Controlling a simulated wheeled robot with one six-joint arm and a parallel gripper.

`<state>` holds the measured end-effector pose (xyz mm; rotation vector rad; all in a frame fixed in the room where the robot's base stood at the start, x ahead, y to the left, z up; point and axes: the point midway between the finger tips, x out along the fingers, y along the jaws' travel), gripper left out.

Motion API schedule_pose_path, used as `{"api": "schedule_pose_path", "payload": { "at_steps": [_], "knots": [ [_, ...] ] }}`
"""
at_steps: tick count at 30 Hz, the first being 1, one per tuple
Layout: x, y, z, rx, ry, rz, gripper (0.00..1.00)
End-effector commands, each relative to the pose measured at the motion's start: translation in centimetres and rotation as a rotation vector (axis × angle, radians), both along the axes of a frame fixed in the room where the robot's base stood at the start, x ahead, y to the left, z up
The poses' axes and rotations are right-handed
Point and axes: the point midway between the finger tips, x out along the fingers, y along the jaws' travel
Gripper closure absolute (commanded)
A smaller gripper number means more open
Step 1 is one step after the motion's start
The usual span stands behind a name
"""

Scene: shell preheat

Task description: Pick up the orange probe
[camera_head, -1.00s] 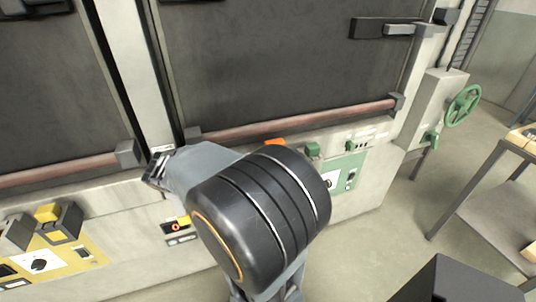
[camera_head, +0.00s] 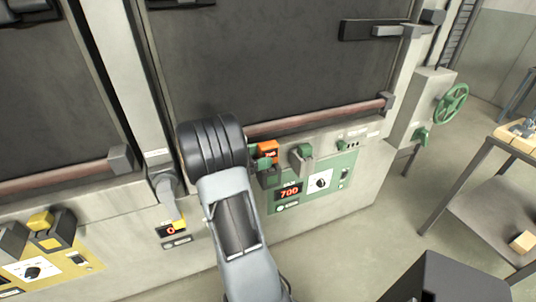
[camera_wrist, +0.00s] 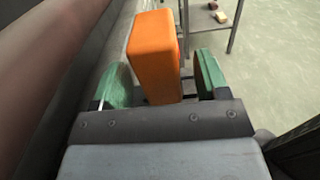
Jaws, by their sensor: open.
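The orange probe (camera_head: 270,147) is a small box-shaped piece at the lower edge of the right door, beside the green control panel. In the wrist view the probe (camera_wrist: 153,50) stands upright between two green-padded fingers. My gripper (camera_wrist: 161,78) is open, with one finger on each side of the probe. A gap shows to the right finger; contact with the left is unclear. In the head view my gripper (camera_head: 263,166) is partly hidden behind my arm's black joint and covers the probe's lower part.
A green lever in a grey bracket (camera_head: 304,157) stands just right of the probe. The green panel (camera_head: 318,182) shows a red 700 display. A reddish bar (camera_head: 320,118) runs above. A table (camera_head: 480,200) stands at far right, with open floor before it.

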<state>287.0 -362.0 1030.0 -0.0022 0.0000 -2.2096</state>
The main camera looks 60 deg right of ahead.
Motion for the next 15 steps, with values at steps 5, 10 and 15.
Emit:
{"api": "schedule_pose_path", "payload": {
  "at_steps": [5,10,15],
  "knots": [
    [-1.2,-1.6,0.1,0.001,0.001,-0.001,0.32],
    [-1.5,-2.0,0.0,0.002,-0.001,0.001,0.32],
    [-1.5,-1.9,0.0,0.001,-0.001,0.001,0.32]
  ]
}}
